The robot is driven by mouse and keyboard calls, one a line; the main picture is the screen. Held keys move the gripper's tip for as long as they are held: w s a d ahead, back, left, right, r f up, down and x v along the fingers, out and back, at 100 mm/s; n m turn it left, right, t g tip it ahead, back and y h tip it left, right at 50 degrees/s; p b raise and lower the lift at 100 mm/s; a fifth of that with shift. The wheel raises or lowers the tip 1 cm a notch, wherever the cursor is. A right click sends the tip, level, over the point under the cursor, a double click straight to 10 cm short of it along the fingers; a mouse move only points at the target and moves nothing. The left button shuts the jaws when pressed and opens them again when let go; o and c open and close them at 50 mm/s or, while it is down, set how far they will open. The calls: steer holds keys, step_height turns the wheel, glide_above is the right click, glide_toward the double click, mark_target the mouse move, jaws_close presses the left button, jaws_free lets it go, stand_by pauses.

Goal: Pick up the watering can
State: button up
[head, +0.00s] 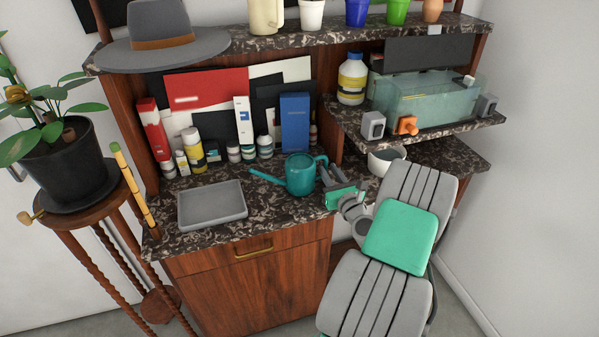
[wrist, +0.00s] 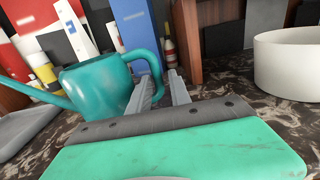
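The teal watering can (head: 300,175) stands upright on the dark speckled counter, its spout pointing left and its handle to the right. In the wrist view the watering can (wrist: 97,90) fills the left side, with its handle (wrist: 148,70) curving toward my gripper. My gripper (head: 328,174) is just right of the can. In the wrist view its two fingers (wrist: 165,85) stand apart at the tips. The left finger overlaps the lower handle in the picture; I cannot tell whether they touch. Nothing shows gripped between the fingers.
A grey tray (head: 212,204) lies left of the can. Boxes and bottles, including a blue box (head: 295,122), stand behind it. A white bowl (wrist: 292,65) is to the right. A raised shelf with a glass tank (head: 425,100) is at the right, and an upper shelf runs above.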

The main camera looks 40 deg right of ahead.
steer(key=x, duration=0.4)
steer(key=shift+w+a+p, duration=0.15)
steer(key=shift+w+p, duration=0.25)
steer(key=shift+w, duration=0.05)
steer(key=shift+s, duration=0.1)
steer(key=shift+c, duration=0.2)
jaws_close()
stand_by(0.4)
steer(key=shift+r, duration=0.1)
